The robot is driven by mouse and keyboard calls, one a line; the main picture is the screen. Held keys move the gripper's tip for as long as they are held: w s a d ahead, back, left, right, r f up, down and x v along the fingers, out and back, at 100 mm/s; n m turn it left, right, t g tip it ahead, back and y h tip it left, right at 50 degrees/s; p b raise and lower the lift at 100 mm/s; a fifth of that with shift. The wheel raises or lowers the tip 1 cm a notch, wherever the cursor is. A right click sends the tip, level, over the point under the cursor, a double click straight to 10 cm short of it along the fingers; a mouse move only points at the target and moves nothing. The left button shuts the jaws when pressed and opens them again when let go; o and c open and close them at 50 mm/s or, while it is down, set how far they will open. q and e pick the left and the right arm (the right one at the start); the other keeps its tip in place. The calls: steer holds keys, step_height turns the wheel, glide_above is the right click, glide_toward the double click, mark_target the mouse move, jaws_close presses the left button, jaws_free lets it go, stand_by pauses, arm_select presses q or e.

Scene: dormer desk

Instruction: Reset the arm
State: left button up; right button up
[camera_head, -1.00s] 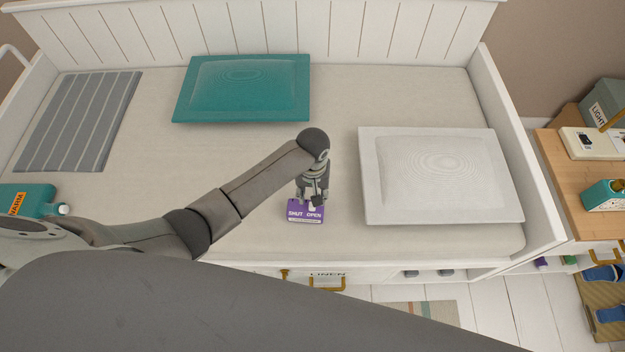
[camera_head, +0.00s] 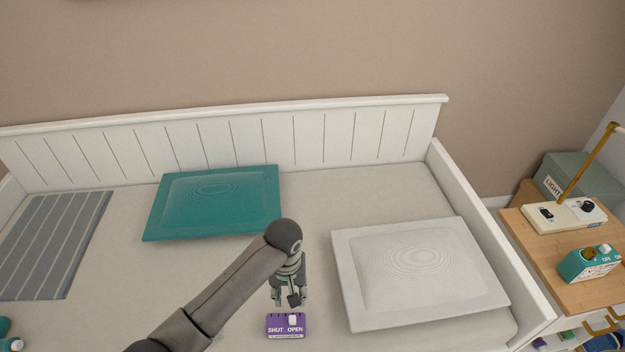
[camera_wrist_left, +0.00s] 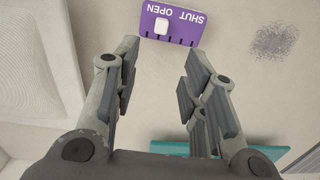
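My left arm enters the head view from the lower left, and its gripper (camera_head: 289,298) points down over the bed. In the left wrist view the same gripper (camera_wrist_left: 160,58) has its fingers spread wide with nothing between them. A purple box (camera_head: 286,330) marked SHUT and OPEN lies on the bed just in front of the gripper. It also shows in the left wrist view (camera_wrist_left: 180,14), beyond the fingertips and not held. Its white slider (camera_head: 293,320) is at the OPEN side. My right gripper is not in view.
A teal cushion (camera_head: 215,204) and a white cushion (camera_head: 420,270) lie on the bed, with a striped grey mat (camera_head: 52,245) at left. A wooden side table (camera_head: 535,248) at right holds a lamp base (camera_head: 565,215) and a teal box (camera_head: 588,264).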

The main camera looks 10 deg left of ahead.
arm_select(q)
steer(key=s+m+t+h, duration=0.2)
steer(key=s+m, duration=0.1)
steer(key=s, duration=0.8)
steer(key=s+a+r+m+t+y, duration=0.1)
steer(key=s+a+r+t+y, duration=0.1)
steer(key=s+a+r, duration=0.65)
step_height(320, 180, down, 27)
steer(key=s+g, duration=0.2)
steer(key=s+a+f+g, duration=0.1)
steer(key=s+a+f, duration=0.1)
steer(key=s+f, duration=1.5)
steer(key=shift+s+a+f+m, duration=0.15)
steer(key=shift+a+f+m, duration=0.15)
steer(key=shift+a, duration=0.05)
